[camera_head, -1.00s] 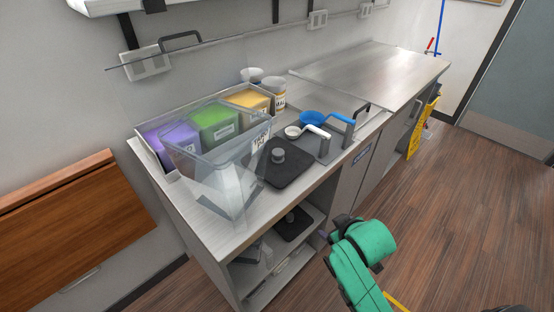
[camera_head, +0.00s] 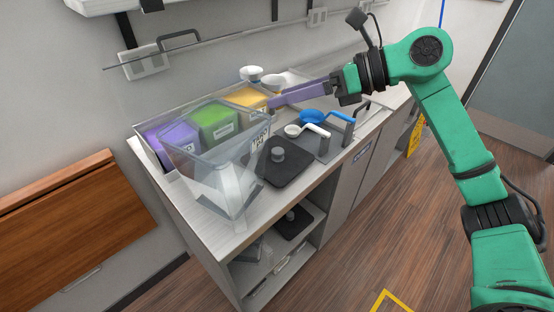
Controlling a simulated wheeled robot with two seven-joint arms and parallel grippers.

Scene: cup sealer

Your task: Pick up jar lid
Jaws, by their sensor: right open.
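A black square lid (camera_head: 284,172) with a grey round knob lies flat on the counter, right of a large clear container (camera_head: 215,170). I take it for the jar lid. A similar black lid (camera_head: 293,222) is on the shelf below. My right gripper (camera_head: 275,102) reaches in from the right with long purple fingers. It is open, above the back of the counter, behind and above the lid on the counter and apart from it. The fingers overlap a white cup in the picture. My left gripper is not in view.
Purple, green and yellow bins (camera_head: 213,122) stand in a tray behind the clear container. White cups (camera_head: 250,73) stand at the back. A blue round piece (camera_head: 312,117) and a blue-handled device sit right of the lid. A wooden panel (camera_head: 70,220) is on the left wall.

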